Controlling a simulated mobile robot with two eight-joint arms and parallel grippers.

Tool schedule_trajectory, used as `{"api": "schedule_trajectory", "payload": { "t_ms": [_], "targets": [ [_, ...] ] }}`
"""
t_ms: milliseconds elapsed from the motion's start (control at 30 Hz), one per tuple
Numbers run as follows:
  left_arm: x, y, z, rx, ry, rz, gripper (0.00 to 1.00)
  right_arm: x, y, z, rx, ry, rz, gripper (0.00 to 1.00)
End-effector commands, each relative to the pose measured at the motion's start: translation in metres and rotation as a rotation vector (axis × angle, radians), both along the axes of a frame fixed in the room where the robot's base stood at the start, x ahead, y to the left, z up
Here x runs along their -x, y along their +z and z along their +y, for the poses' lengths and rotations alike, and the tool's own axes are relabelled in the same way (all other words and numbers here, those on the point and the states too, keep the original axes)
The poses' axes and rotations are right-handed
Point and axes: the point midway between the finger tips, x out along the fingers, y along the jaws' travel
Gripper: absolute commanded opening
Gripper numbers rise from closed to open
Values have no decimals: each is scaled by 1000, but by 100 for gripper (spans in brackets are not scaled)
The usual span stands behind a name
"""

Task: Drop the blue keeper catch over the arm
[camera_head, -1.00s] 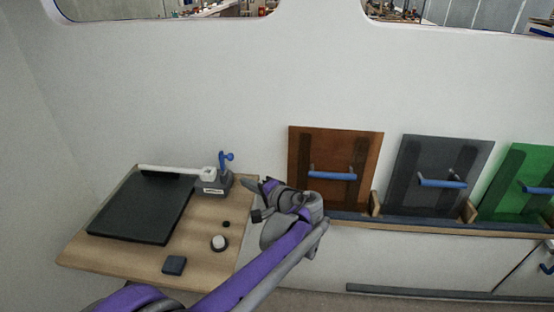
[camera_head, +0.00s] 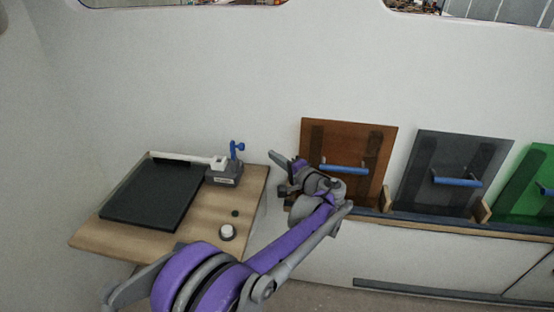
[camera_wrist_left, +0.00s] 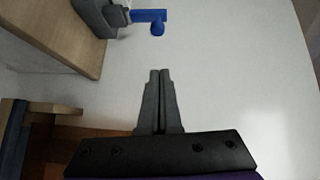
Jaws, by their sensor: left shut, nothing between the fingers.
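The blue keeper catch (camera_head: 236,150) stands upright on a grey block (camera_head: 223,174) at the back right of the wooden table. A white arm (camera_head: 186,158) lies level along the back edge of a black panel, its right end at the grey block. In the left wrist view the blue catch (camera_wrist_left: 151,18) shows at the top, with its round knob. My left gripper (camera_head: 276,156) is shut and empty, to the right of the catch and apart from it. Its closed fingers (camera_wrist_left: 160,75) point toward the white wall in the wrist view. My right gripper is not in view.
The black panel (camera_head: 150,196) lies on the wooden table (camera_head: 115,238). A white round knob (camera_head: 227,232) and a small black disc (camera_head: 235,213) are near its right edge. Brown (camera_head: 335,145), grey (camera_head: 470,150) and green (camera_head: 540,205) boards with blue handles lean against the wall at right.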

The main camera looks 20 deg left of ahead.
Motion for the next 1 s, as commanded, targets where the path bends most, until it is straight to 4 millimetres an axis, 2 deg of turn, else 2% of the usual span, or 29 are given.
{"api": "schedule_trajectory", "payload": {
  "t_ms": [100, 267, 400, 600, 1000],
  "targets": [
    [-13, -2, 26, -1, 5, 0, 0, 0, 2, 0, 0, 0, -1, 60],
    [-28, -5, 55, -1, 4, 0, 0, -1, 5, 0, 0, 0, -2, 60],
    [-21, -7, 74, 0, 3, 0, 0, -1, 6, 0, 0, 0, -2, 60],
    [-17, -10, 88, 0, 1, 0, 0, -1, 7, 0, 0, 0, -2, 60],
    [-17, -10, 89, 1, 0, 0, 0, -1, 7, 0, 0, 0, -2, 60]
  ]
}}
